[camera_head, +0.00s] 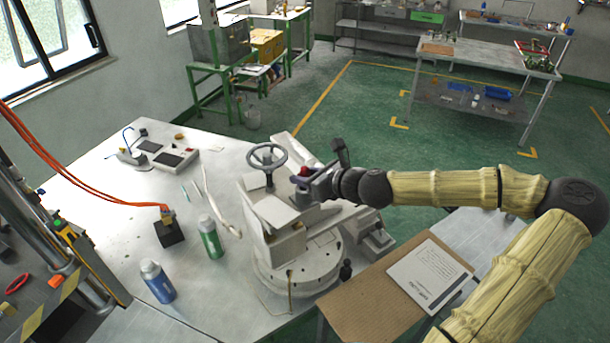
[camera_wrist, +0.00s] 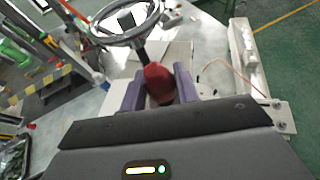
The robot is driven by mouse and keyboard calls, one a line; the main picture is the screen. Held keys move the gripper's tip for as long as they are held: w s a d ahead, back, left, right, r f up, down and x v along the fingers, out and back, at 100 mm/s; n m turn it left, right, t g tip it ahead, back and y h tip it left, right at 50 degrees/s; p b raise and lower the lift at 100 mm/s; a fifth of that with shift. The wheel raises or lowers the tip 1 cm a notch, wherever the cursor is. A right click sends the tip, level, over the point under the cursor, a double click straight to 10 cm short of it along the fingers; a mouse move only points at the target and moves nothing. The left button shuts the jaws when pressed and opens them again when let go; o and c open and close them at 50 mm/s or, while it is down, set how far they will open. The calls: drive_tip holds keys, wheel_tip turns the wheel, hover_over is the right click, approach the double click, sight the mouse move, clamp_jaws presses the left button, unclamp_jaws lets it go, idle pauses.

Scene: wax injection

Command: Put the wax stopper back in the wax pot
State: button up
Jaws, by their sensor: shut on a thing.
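The red stopper (camera_wrist: 157,77) is between the two purple fingers of my gripper (camera_wrist: 160,88) in the wrist view. The gripper is shut on it. In the head view my gripper (camera_head: 304,181) is at the upper right of the grey machine (camera_head: 285,245), close to its handwheel (camera_head: 266,157). The red stopper (camera_head: 306,171) shows there as a small dark red patch. The handwheel also shows beyond the stopper in the wrist view (camera_wrist: 97,36). I cannot make out a pot opening, and the stopper's lower end is hidden.
A blue bottle (camera_head: 158,281), a green bottle (camera_head: 210,238) and a black block (camera_head: 170,233) stand left of the machine. A brown board (camera_head: 368,313) with a white labelled plate (camera_head: 430,275) lies at the right, below my arm. The left-middle table is mostly clear.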

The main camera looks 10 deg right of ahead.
drive_tip(key=shift+s+r, duration=0.1)
drive_tip(key=shift+s, duration=0.1)
drive_tip(key=shift+a, duration=0.1)
drive_tip(key=shift+w+a, duration=0.1)
drive_tip(key=shift+w, duration=0.1)
drive_tip(key=shift+s, duration=0.1)
drive_tip(key=shift+s, duration=0.1)
drive_tip(key=shift+f, duration=0.4)
drive_tip(key=shift+f+b, duration=0.7)
drive_tip(key=shift+f, duration=0.05)
